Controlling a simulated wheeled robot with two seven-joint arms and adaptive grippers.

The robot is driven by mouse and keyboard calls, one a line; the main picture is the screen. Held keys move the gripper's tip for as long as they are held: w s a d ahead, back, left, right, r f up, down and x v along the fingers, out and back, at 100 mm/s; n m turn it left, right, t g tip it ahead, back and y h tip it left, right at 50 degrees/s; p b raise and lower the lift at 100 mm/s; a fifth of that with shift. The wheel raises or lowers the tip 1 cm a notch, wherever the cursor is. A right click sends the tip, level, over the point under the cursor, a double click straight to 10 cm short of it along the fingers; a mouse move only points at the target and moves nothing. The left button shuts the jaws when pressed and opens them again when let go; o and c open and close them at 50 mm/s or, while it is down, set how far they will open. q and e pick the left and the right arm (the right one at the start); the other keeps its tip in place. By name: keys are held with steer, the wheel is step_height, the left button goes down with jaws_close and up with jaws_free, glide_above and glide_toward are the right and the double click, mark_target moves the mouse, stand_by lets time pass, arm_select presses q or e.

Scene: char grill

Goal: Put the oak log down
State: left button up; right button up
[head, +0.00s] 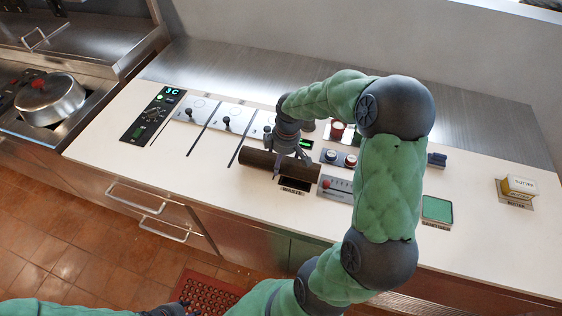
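The oak log (256,159) is a dark brown cylinder. It lies level at the middle of the white counter, just behind a dark opening labelled WASTE (293,186). My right gripper (289,163) reaches down over the log from above, with its fingers around the log's middle; it looks shut on it. Whether the log touches the counter or is held slightly above it is hard to tell. My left gripper (168,310) is at the bottom edge, low over the floor, and partly cut off; its fingers are not clear.
Lever panels (232,117) and a 3C display panel (154,113) are left of the log. Knobs (338,157) and a slider panel (337,188) are to its right. A green pad (437,210) and a butter block (519,186) lie farther right. A lidded pot (49,100) stands left.

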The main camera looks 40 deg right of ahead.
arm_select(q)
step_height(320, 180, up, 4)
steer(key=p, duration=0.3)
steer(key=shift+f, duration=0.25)
arm_select(e)
steer(key=s+a+r, duration=0.9)
steer(key=a+r, duration=0.1)
steer(key=r, duration=0.1)
steer(key=shift+s+a, duration=0.2)
steer(key=shift+s, duration=0.05)
arm_select(q)
steer(key=shift+s+a, duration=0.1)
arm_select(e)
steer(key=shift+f, duration=0.15)
